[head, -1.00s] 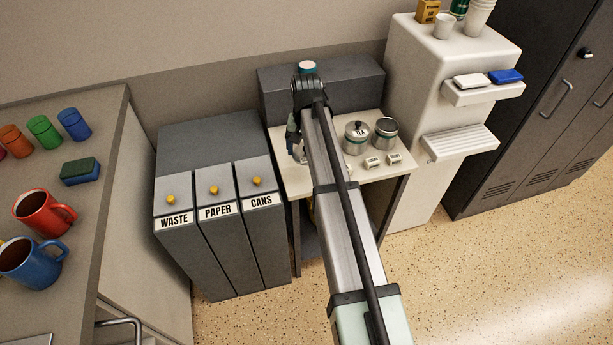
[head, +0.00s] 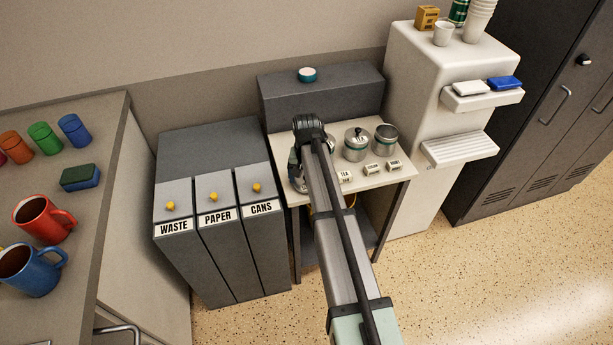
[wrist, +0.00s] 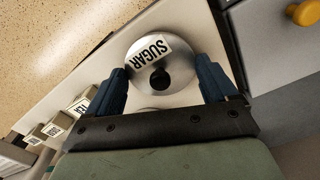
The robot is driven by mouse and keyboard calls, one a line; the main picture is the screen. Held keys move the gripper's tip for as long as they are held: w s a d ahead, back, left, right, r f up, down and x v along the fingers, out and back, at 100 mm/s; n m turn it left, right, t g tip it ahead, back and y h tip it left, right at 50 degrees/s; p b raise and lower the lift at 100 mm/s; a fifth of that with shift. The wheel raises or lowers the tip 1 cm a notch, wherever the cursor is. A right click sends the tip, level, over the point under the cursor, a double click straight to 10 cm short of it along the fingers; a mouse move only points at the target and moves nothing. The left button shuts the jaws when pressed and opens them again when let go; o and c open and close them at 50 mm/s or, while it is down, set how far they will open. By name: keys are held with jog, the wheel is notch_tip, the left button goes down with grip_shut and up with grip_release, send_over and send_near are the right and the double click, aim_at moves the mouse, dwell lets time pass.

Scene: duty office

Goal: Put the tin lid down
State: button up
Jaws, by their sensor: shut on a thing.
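My gripper (wrist: 163,90) has its two blue fingers on either side of a round silver lid (wrist: 178,84) with a black knob, and is shut on it. A SUGAR label (wrist: 148,52) shows at the lid or just below it; I cannot tell which, nor whether the lid touches a tin. In the head view my arm covers most of the gripper and the lid, over the left of the small white table (head: 398,183). A lidded silver tin (head: 356,150) stands right of the gripper, and a tin with an open-looking top (head: 385,140) stands beyond it.
Small label cards (head: 371,170) stand along the table's front. A grey box-like unit (head: 345,95) behind carries a teal-and-white item (head: 307,75). Grey bins (head: 215,235) stand left, and a white dispenser (head: 410,110) with shelves stands right.

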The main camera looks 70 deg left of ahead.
jog(key=o, duration=0.8)
jog(key=shift+f, duration=0.1)
notch_tip(320, 180, up, 12)
dwell(0.3)
